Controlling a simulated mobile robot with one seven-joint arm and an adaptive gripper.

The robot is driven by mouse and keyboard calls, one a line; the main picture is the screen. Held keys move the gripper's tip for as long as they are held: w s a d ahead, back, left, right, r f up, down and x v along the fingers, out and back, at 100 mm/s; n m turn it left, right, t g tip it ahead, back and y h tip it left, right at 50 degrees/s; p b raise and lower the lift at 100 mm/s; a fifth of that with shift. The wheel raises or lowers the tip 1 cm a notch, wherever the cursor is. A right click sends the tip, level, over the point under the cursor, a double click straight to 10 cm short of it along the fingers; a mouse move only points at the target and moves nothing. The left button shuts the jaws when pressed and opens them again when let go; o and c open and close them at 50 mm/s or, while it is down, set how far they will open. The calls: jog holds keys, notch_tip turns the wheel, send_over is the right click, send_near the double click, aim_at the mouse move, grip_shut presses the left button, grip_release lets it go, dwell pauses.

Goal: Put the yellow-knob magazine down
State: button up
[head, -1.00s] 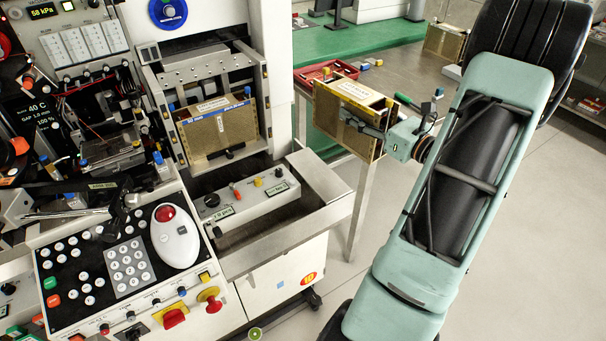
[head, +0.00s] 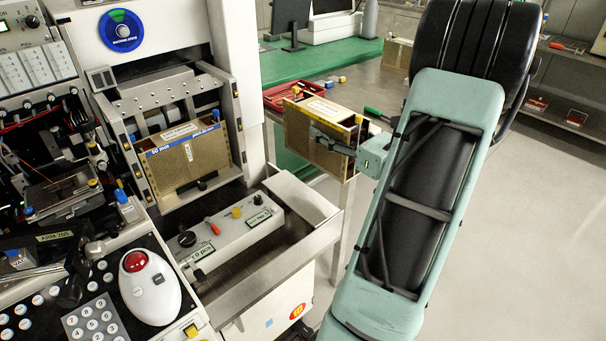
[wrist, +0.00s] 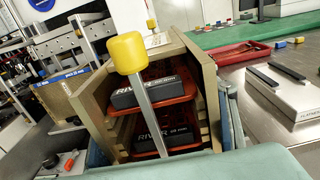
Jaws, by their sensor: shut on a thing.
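The yellow-knob magazine (head: 304,136) is a tan open-fronted box with a pale label on top, held in the air in front of the steel table. In the wrist view a yellow knob (wrist: 127,52) tops a metal rod before its open side. Inside the magazine (wrist: 88,103) are red trays with black blocks. My gripper (head: 335,143) is shut on the magazine from the right, one grey finger across its side. What lies directly under the magazine is hidden in the head view.
A similar magazine (head: 192,165) with blue knobs sits in the machine's lift at left. A control box (head: 225,232) stands below it. A white box (wrist: 285,95) shows at right.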

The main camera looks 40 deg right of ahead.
jog(key=w+a+f+b, duration=0.1)
jog(key=a+f+b, duration=0.1)
jog(key=a+f, duration=0.5)
notch_tip(320, 180, down, 3)
jog(key=shift+w+r, duration=0.1)
jog(key=shift+w, duration=0.1)
jog(key=o, duration=1.8)
jog(key=shift+o, duration=0.2)
jog(key=s, duration=1.2)
jog(key=shift+d, duration=0.4)
